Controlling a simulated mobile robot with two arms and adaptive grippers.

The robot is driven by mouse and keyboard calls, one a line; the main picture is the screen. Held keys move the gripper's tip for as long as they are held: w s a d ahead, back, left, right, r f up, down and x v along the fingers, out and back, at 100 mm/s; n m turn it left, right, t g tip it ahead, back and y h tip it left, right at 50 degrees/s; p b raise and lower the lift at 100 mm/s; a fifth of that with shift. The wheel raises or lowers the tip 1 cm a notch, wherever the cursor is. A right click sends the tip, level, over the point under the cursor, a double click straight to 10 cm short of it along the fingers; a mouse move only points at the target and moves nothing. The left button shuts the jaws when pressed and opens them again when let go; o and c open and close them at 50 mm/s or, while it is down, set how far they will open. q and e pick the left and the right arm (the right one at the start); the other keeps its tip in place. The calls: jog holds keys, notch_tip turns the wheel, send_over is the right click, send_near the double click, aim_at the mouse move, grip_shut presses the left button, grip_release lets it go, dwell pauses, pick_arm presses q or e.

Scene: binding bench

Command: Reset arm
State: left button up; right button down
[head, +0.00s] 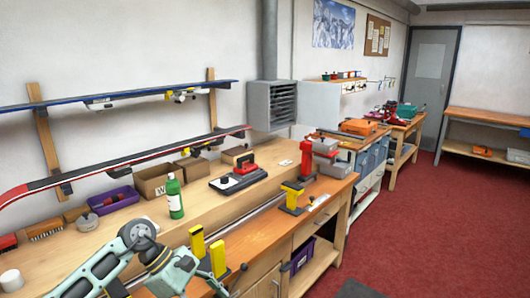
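The task names no object. My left arm comes in at the lower left, bent over the front of the wooden bench (245,215). Its pale green-grey end with my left gripper (208,279) is low in the picture, beside a yellow vise post (218,258). The fingers are too small and overlapped to tell if they are open or shut, and I see nothing clearly held. My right gripper is not in view.
A green bottle (174,198), purple bin (113,200), cardboard box (155,183) and red-handled tool (240,176) stand on the bench. Another yellow vise (292,196) is further right. Skis (120,163) hang on the wall. The red floor (430,225) at right is open.

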pick_arm(q)
jog(key=w+d+f+n+t+h, duration=0.3)
jog(key=f+n+t+h, duration=0.15)
jog(key=n, duration=0.45)
jog(key=w+d+f+n+t+h, duration=0.3)
jog(key=f+n, duration=0.2)
jog(key=n, duration=0.4)
jog(key=a+f+n+t+y, duration=0.4)
jog(key=a+f+n+t, duration=0.15)
jog(key=f+n, duration=0.6)
jog(key=s+a+f+n+g+y, duration=0.1)
jog(key=s+a+f+n+y, duration=0.3)
jog(key=s+f+n, duration=0.45)
jog(key=s+a+f+n+y, duration=0.4)
jog(key=a+f+n, duration=0.1)
jog(key=f, duration=0.6)
jog(key=s+a+f+n+g+y, duration=0.1)
jog(key=s+f+n+g, duration=0.2)
jog(key=s, duration=1)
jog(key=s+a+f+n+g+y, duration=0.1)
jog(key=s+f+n+g, duration=0.2)
jog(key=s, duration=1)
jog(key=s+f+n+g+y, duration=0.1)
jog(key=s+f+n+g, duration=0.2)
jog(key=s+f+n, duration=0.3)
jog(key=s+f, duration=0.5)
jog(key=s, duration=0.2)
jog(key=shift+s+a+g, duration=0.3)
jog(key=shift+a, duration=0.1)
